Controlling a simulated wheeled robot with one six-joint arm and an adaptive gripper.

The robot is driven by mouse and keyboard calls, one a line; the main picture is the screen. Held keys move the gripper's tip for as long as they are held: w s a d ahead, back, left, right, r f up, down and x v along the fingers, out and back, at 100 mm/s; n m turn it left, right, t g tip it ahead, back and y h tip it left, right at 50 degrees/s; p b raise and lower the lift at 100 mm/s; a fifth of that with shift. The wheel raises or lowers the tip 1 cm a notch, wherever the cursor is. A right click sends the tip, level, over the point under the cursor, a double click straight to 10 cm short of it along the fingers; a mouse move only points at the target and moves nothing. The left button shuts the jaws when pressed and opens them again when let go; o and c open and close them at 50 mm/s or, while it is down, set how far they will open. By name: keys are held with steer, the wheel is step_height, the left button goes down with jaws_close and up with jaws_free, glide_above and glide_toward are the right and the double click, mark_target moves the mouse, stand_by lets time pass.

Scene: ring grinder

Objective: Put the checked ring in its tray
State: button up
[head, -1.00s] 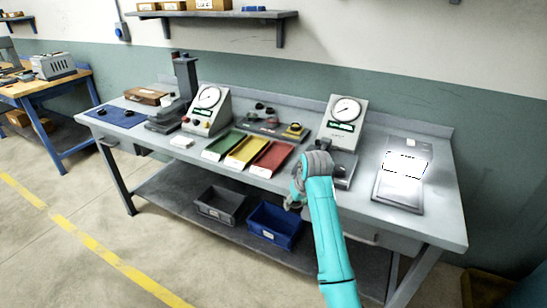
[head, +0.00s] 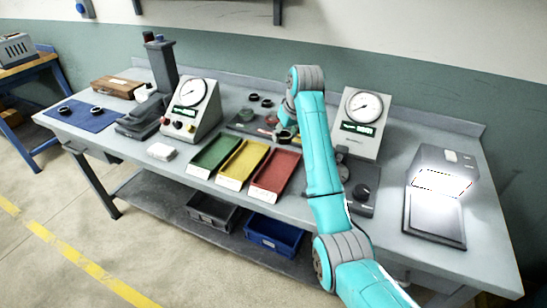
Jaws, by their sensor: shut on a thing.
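Three sloped trays stand side by side at the bench's front: green (head: 214,154), yellow (head: 245,161) and red (head: 275,172). All three look empty. My gripper (head: 287,134) is behind the red tray, low over the right end of a grey board (head: 240,126). It is small and partly hidden by my arm. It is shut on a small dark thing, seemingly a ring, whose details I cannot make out. Two dark rings (head: 253,97) (head: 267,102) lie behind the board. Two more rings (head: 64,110) (head: 97,111) lie on the blue mat (head: 82,120).
One dial gauge (head: 191,108) stands left of the trays, another (head: 360,120) right of my arm. A lit panel (head: 436,206) is at the right. A grey bin (head: 212,212) and a blue bin (head: 273,236) sit on the lower shelf. A white block (head: 161,152) lies left of the green tray.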

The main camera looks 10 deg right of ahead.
mark_target(282, 161)
steer(key=shift+w+f, duration=0.15)
steer(key=shift+f, duration=2.3)
steer(key=shift+w+f, duration=0.15)
steer(key=shift+f, duration=2.25)
steer(key=o, duration=1.3)
steer(key=shift+f, duration=0.15)
steer(key=v, duration=1.2)
